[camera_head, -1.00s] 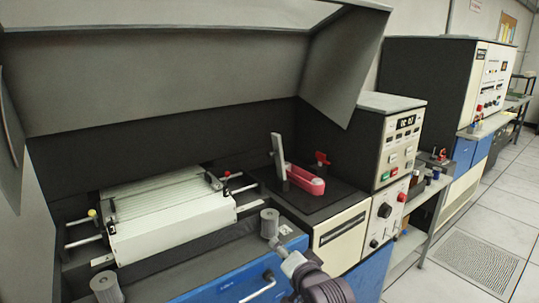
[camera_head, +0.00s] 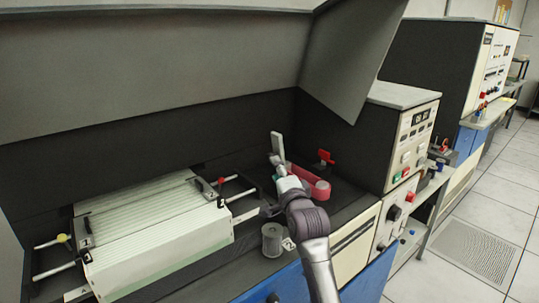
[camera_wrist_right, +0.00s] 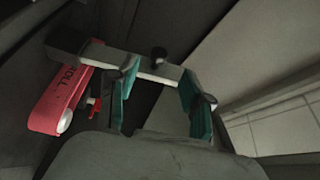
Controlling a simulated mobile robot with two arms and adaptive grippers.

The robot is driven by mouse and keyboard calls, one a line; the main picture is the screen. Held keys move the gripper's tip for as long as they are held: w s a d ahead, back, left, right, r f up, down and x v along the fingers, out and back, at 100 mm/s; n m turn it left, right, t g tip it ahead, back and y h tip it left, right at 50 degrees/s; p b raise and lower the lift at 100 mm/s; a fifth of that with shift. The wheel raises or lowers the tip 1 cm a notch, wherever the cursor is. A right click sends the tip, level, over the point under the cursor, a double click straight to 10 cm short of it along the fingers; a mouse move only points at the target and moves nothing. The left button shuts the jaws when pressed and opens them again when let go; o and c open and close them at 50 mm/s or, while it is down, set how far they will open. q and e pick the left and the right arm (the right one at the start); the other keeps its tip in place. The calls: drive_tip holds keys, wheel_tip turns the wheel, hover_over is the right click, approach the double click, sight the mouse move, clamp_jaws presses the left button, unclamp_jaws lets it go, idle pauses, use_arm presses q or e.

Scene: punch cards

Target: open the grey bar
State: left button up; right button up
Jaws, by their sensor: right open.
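The grey bar (camera_head: 277,145) stands upright, slightly tilted, beside the red roller piece (camera_head: 317,187) on the dark machine top. My right gripper (camera_head: 281,172) is at the lower part of the bar. In the right wrist view my right gripper (camera_wrist_right: 160,85) is open, its two teal fingers apart. The grey bar (camera_wrist_right: 105,54) crosses there just beyond the fingertips, with its end near the far finger. Whether the fingers touch it cannot be told. The red piece (camera_wrist_right: 62,98) with lettering lies left of the fingers. My left gripper is not in view.
A ribbed white card unit (camera_head: 150,225) with metal rails lies at left. A grey cylinder (camera_head: 271,240) stands near my right arm. A red knob (camera_head: 325,157) sits behind the red piece. The grey hood (camera_head: 150,65) hangs above; a control panel (camera_head: 410,145) stands right.

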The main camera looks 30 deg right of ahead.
sight(270, 155)
drive_tip(key=p+x, duration=0.1)
drive_tip(key=x, duration=0.6)
drive_tip(key=shift+w, duration=0.15)
drive_tip(key=shift+w+d, duration=0.1)
drive_tip(key=shift+w, duration=0.15)
drive_tip(key=shift+w+f, duration=0.1)
drive_tip(key=shift+c, duration=0.5)
clamp_jaws()
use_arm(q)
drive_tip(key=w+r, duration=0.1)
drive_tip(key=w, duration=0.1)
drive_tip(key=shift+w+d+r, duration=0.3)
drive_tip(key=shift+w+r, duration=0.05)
